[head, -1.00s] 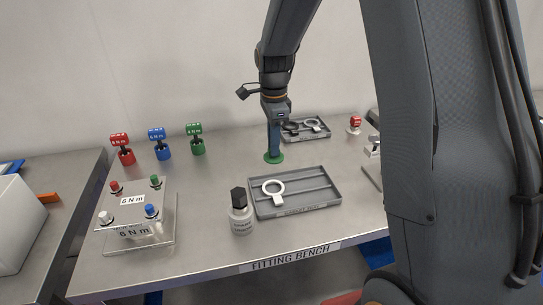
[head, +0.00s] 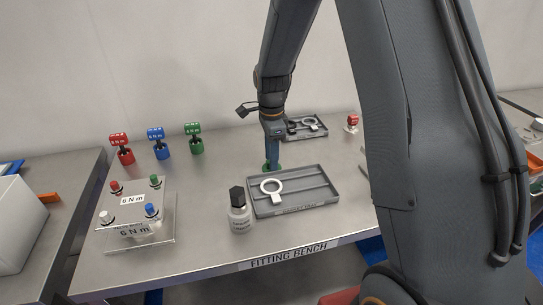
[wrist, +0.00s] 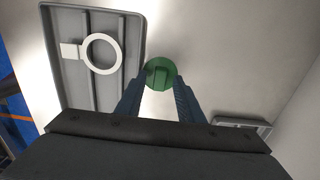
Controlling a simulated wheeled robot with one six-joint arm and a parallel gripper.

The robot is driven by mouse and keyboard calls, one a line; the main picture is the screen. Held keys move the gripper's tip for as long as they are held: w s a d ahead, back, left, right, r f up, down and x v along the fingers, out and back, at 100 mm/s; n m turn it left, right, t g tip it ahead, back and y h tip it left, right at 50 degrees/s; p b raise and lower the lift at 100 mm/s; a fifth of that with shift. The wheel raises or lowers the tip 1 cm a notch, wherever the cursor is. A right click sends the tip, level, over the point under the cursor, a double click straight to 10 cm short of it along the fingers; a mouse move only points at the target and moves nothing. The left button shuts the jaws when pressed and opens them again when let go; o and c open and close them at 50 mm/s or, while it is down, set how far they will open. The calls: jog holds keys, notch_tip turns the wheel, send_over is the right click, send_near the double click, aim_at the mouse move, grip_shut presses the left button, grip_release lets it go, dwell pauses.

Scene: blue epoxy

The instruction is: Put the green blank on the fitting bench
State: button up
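The green blank (wrist: 160,74) is a round disc with a raised block on top. In the wrist view it lies just beyond my fingertips, between their lines. In the head view the green blank (head: 265,167) is on the fitting bench (head: 210,215), just behind the front tray and mostly hidden by my gripper (head: 272,163). My gripper (wrist: 160,88) points down over it. Its two fingers look apart, with a gap on either side of the raised block.
A grey tray (head: 325,200) with a white ring stands close in front of the blank. A second tray (head: 321,133) is behind.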

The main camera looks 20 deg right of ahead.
notch_tip(320, 180, up, 11)
jog(key=b, duration=0.3)
jog(key=s+f+n, duration=0.2)
jog(key=s+n, duration=0.4)
jog(key=s, duration=0.1)
jog(key=s+d+f+n, duration=0.1)
jog(key=s+f+n, duration=0.2)
jog(key=s+n, duration=0.3)
jog(key=s+d+f+n, duration=0.1)
jog(key=s+f+n, duration=0.1)
jog(key=s+n, duration=0.4)
jog(key=shift+s+f+t, duration=0.15)
jog(key=shift+s+t, duration=0.25)
jog(key=shift+s, duration=1.15)
